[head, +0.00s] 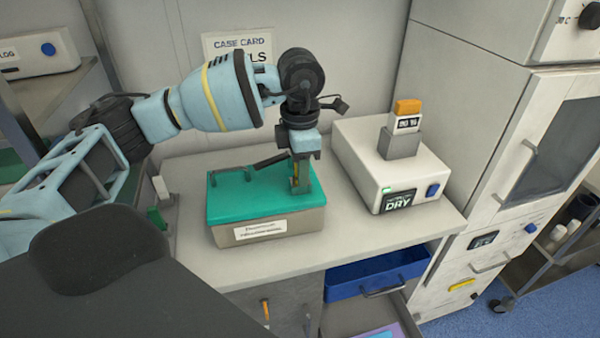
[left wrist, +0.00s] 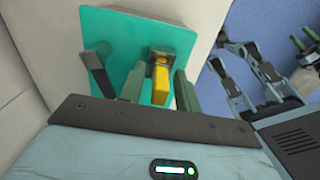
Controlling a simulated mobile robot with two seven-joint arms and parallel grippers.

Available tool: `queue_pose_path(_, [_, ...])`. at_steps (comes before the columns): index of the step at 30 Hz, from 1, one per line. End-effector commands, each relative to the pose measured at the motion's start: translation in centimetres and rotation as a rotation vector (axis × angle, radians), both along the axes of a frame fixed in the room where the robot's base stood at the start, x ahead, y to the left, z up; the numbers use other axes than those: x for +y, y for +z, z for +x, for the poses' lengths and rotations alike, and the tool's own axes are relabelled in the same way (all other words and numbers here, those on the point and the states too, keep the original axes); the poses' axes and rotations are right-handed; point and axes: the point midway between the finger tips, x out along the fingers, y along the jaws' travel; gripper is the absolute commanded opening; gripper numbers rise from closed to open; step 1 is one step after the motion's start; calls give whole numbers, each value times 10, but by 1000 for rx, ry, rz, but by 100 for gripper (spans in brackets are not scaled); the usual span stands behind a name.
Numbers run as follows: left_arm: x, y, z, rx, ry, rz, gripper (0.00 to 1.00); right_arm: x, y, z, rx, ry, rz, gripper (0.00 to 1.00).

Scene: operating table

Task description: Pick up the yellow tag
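The yellow tag (left wrist: 160,84) shows in the left wrist view as an upright yellow piece with a brownish block at its far end, in front of a teal surface. My left gripper (left wrist: 159,90) has one green finger on each side of it. Narrow gaps seem to remain, so the fingers look open around the tag, not closed on it. In the head view my left gripper (head: 300,185) points down over the teal lid of a box (head: 265,229). There the tag is mostly hidden by the fingers.
The box stands on a pale counter (head: 375,237). A dark bar (head: 262,162) lies over the lid's back edge. A white DRY unit (head: 347,155) with an orange-topped piece (head: 407,107) stands to the right. A blue drawer (head: 350,287) is open below the counter's front edge.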

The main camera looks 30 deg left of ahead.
Motion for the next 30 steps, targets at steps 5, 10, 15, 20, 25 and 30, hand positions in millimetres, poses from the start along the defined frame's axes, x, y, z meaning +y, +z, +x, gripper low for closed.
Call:
queue_pose_path(5, [0,0,0,0,0,0,9,0,0,0,1,0,0,36])
queue_pose_path(10, [0,0,0,0,0,0,0,0,0,0,1,-1,0,36])
queue_pose_path(15, [0,1,0,0,0,0,0,1,0,0,1,-2,2,36])
queue_pose_path(20, [0,5,1,-1,0,-1,0,1,-1,-1,4,-3,3,36])
queue_pose_path(25, [0,19,1,-2,0,-2,0,1,-4,-4,10,-4,4,36])
queue_pose_path(30, [-8,36,-8,1,-6,1,0,1,-6,-6,16,-4,4,36])
